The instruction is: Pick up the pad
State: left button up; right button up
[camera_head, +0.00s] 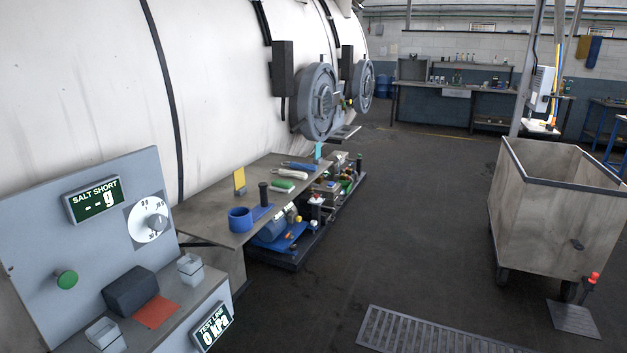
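I cannot tell for sure which thing is the pad. A flat orange-red square (156,312) lies on the ledge of the grey control panel at the lower left, beside a dark grey block (130,291). A flat blue piece (262,212) lies on the grey bench (213,199), next to a blue ring-shaped cup (240,220) and a dark upright cylinder (263,193). A green and white item (282,186) and a white roll-like item (291,174) lie farther along the bench. Neither of my grippers is in view.
The control panel (90,235) carries a dial and displays. Clear square jars (190,268) stand on its ledge. A large white vessel (220,80) rises behind the bench. A pump skid (290,236) sits beside it.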

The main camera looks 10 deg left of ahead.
aim_at(281, 185)
jog(key=i+u, duration=0.15)
jog(key=i, duration=0.25)
jog(key=i+l+u, duration=0.15)
jog(key=i, duration=0.3)
jog(key=i+l+u, duration=0.15)
jog(key=i, duration=0.25)
jog(key=i+l+u, duration=0.25)
jog(key=i+u, duration=0.25)
jog(key=i+l+u, duration=0.7)
jog(key=l+u, duration=0.25)
